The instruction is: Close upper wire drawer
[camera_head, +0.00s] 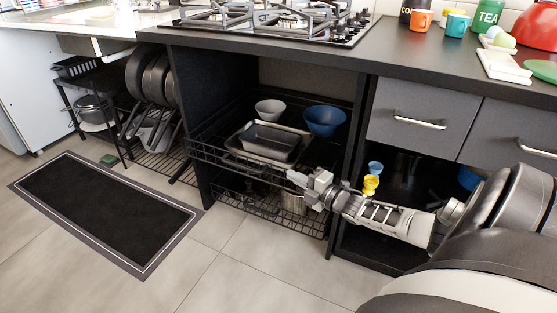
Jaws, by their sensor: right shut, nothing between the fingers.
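The upper wire drawer (215,159) is black and sits under the gas hob. It is pulled out past the cabinet front. It holds a grey metal baking pan (266,144), a white bowl (270,110) and a blue bowl (324,120). My right gripper (293,177) is shut and empty, at the right part of the drawer's front rail. I cannot tell whether its fingertips touch the rail. My right arm comes in from the right and hides part of the drawer's right front corner. My left gripper is not in view.
A lower wire drawer (235,204) with a metal pot sits below. Open shelving with a yellow cup (371,184) is to the right, under grey drawers (422,118). A dark mat (105,212) lies on the left floor. The tiled floor in front is clear.

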